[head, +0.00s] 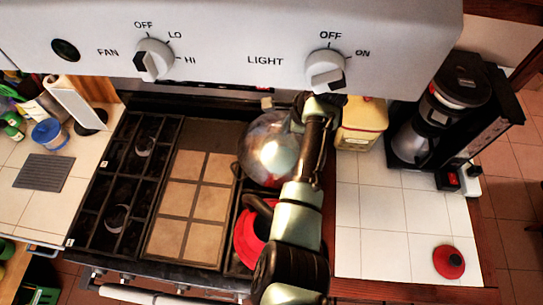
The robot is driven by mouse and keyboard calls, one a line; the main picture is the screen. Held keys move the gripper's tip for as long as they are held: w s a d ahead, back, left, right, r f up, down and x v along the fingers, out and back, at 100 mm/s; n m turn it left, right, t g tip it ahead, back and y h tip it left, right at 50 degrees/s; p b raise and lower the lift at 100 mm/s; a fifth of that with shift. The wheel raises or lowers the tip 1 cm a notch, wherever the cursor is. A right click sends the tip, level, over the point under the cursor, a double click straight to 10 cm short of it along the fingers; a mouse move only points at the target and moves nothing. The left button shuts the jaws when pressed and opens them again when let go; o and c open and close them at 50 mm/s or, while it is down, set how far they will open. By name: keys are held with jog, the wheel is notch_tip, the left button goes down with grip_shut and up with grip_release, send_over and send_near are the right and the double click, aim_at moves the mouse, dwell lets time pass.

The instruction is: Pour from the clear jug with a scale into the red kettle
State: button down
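The red kettle (246,243) stands on the right side of the stove, with its top open and dark inside. Its dark handle (258,207) is raised, and my arm covers its right side. A round, glossy vessel (266,152) is just behind it on the stove. I cannot tell whether this is the clear jug, and no scale markings can be read. My gripper (301,108) is at the far end of my arm, close to the upper right of this vessel. Its fingers are hidden or too small to make out, so its grip is unclear.
The range hood (230,40) crosses the top of the view. A red lid (449,262) lies on the right tiled counter (385,225), which is mostly clear. A coffee maker (450,110) and a yellowish container (361,125) stand behind. Burner grates (118,185) are at left.

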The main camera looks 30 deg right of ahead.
jog(key=shift+w+d+r+g+y+b, duration=0.2)
jog(key=shift+w+d+g+y+b, duration=0.15)
jog(key=shift+g+b, duration=0.35)
jog(key=b, duration=0.2)
jog(key=f+y+b, duration=0.1)
jog(key=b, duration=0.1)
jog(key=shift+w+d+g, duration=0.1)
jog(key=shift+w+g, duration=0.2)
jog(key=shift+g, duration=0.1)
jog(key=shift+m+g+b, duration=0.3)
jog(key=shift+b, duration=0.4)
jog(key=shift+b, duration=0.45)
